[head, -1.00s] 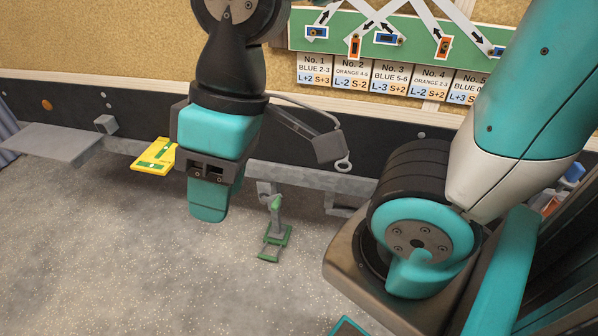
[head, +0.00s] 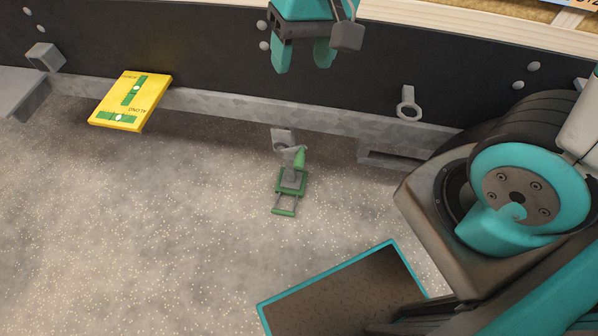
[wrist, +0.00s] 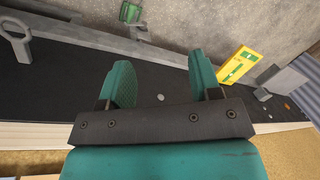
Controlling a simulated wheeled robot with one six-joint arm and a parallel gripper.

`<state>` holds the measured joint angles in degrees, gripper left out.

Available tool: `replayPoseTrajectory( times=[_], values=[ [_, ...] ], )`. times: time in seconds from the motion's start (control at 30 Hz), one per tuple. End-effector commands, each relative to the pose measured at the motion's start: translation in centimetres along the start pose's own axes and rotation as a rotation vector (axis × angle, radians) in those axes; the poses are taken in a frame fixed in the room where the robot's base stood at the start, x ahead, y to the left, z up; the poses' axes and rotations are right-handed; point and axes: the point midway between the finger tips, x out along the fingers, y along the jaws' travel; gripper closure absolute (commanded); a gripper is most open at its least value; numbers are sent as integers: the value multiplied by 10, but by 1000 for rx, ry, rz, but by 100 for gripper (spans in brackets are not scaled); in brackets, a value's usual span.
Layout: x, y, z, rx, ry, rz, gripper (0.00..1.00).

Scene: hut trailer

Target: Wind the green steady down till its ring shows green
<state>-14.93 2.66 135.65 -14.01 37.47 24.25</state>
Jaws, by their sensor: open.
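The green steady (head: 290,181) stands on the speckled floor in the head view, below the grey rail and close to it. It has a green base, a grey post and a green handle-like part near its top. No ring on it can be made out at this size. It also shows at the top edge of the wrist view (wrist: 131,11), partly cut off. My gripper (head: 298,60) is open and empty at the top of the head view, in front of the black panel and above the steady. Its two teal fingers (wrist: 160,82) are apart in the wrist view.
A yellow plate with green level markings (head: 131,100) sits at the rail, left of the steady. A grey ring-ended bracket (head: 408,105) sticks up right of it. A grey ledge (head: 18,90) is at far left. The floor left of the steady is clear.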

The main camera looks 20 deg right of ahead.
Motion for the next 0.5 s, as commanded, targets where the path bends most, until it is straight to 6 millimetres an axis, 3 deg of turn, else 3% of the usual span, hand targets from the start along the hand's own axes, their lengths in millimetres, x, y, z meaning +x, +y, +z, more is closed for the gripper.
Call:
replayPoseTrajectory(
  times=[0.03,0.2,0.33,0.5],
  values=[
    [54,15,-13,82,-6,27,42],
    [146,46,-52,355,9,119,42],
    [196,64,-72,503,30,172,42],
    [226,75,-84,603,48,208,42]
  ],
)
